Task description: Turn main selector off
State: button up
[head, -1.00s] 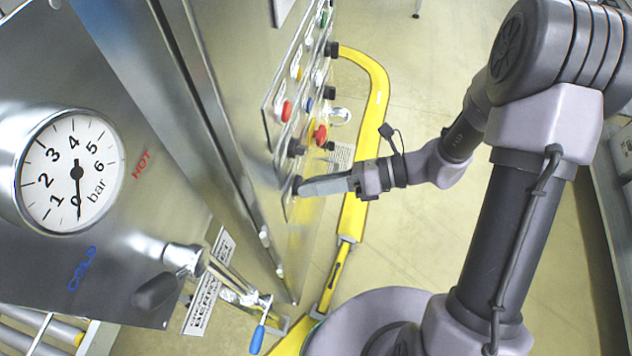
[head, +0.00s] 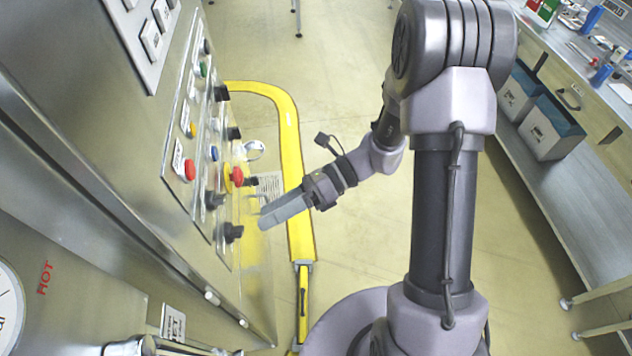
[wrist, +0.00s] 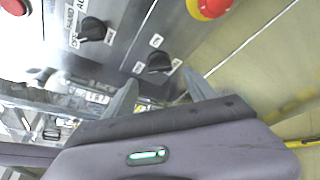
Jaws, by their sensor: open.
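Black rotary selector knobs sit on the steel control panel. The lowest one (head: 232,232) is near the panel's bottom edge and also shows in the wrist view (wrist: 158,62), with small white labels around it. A second black knob (head: 214,199) is just above it; the wrist view shows it too (wrist: 92,29). Which one is the main selector I cannot read. My gripper (head: 263,222) is open and empty, just right of the lowest knob and apart from it. In the wrist view the fingers of my gripper (wrist: 162,78) point toward that knob from either side.
A red emergency button on yellow (head: 234,177) and a red push button (head: 189,170) are above the knobs. A yellow floor rail (head: 292,150) curves behind my gripper. A bench with grey bins (head: 550,128) stands right. Open floor lies between.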

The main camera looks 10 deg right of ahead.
jog(key=p+v, duration=0.1)
jog(key=v, duration=1)
jog(key=shift+d, duration=0.3)
jog(key=s+f+n+t+h+b, duration=0.2)
jog(key=s+n+t+h+b, duration=0.6)
jog(key=n+b, duration=0.8)
jog(key=shift+s+a+n+t+h, duration=0.4)
jog(key=shift+s+n+h, duration=1.1)
jog(key=shift+n+h, duration=0.8)
